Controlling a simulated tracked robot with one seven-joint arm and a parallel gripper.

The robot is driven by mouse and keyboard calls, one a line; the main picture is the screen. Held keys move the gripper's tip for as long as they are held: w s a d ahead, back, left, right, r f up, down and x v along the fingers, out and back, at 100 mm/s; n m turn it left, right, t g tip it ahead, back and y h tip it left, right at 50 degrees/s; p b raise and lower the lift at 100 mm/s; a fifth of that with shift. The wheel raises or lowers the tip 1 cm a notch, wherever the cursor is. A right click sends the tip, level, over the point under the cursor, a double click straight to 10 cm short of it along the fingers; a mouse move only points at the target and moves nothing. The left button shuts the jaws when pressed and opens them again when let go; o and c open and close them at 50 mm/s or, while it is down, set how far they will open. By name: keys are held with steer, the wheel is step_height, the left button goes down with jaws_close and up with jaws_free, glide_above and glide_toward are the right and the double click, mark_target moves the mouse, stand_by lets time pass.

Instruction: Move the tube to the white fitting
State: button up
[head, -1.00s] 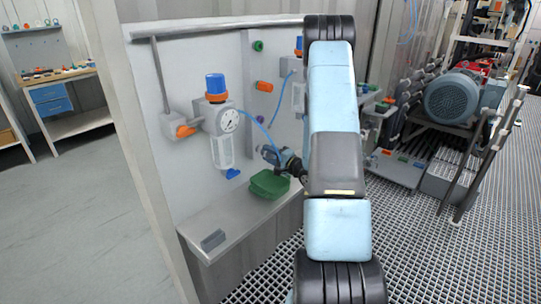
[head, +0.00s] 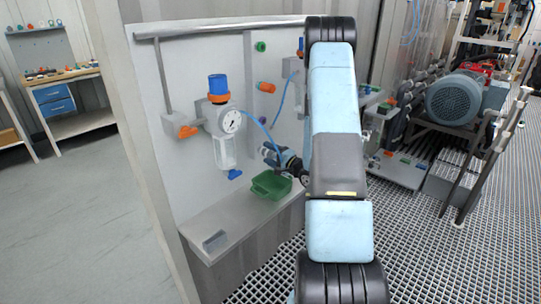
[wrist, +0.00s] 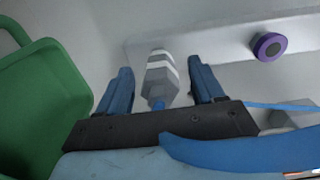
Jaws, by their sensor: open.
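In the wrist view, a grey fitting with white bands (wrist: 159,72) sits on the pale panel, between and beyond my open fingers (wrist: 161,84). A short blue piece (wrist: 157,103) shows at its near end; I cannot tell whether it is the tube's end. A thick blue tube (wrist: 235,150) crosses the foreground of the wrist view, in front of my gripper body. In the head view, the thin blue tube (head: 263,127) runs from the gauge unit down toward my gripper (head: 271,153), which is by the panel above the green bin. The fitting cannot be made out there.
The green bin (head: 270,184) stands on the panel's shelf (head: 228,214), close to the left of my gripper in the wrist view. A purple round knob (wrist: 268,46) is on the panel at upper right. The gauge unit (head: 222,125) is left of my gripper.

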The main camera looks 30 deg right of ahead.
steer(key=v, duration=1.3)
steer(key=shift+s, duration=0.4)
steer(key=s+a+r+n+g+y, duration=0.2)
steer(key=a+r+n+g+y, duration=0.25)
steer(key=a+r, duration=0.35)
steer(key=s+a+r+n+g+y, duration=0.1)
steer(key=a+r+n+g+y, duration=0.3)
steer(key=a, duration=0.6)
steer(key=s+a+r+n+g+h, duration=0.3)
steer(key=s+a+r+g+h, duration=0.1)
steer(key=s+a+r+g, duration=0.4)
steer(key=s+d+r+n+t+h, duration=0.2)
steer(key=s+r+t+h, duration=0.3)
steer(key=s+r+h, duration=0.3)
steer(key=s+d+h, duration=0.1)
steer(key=s+h, duration=0.1)
steer(key=s, duration=0.2)
steer(key=shift+r+h, duration=0.35)
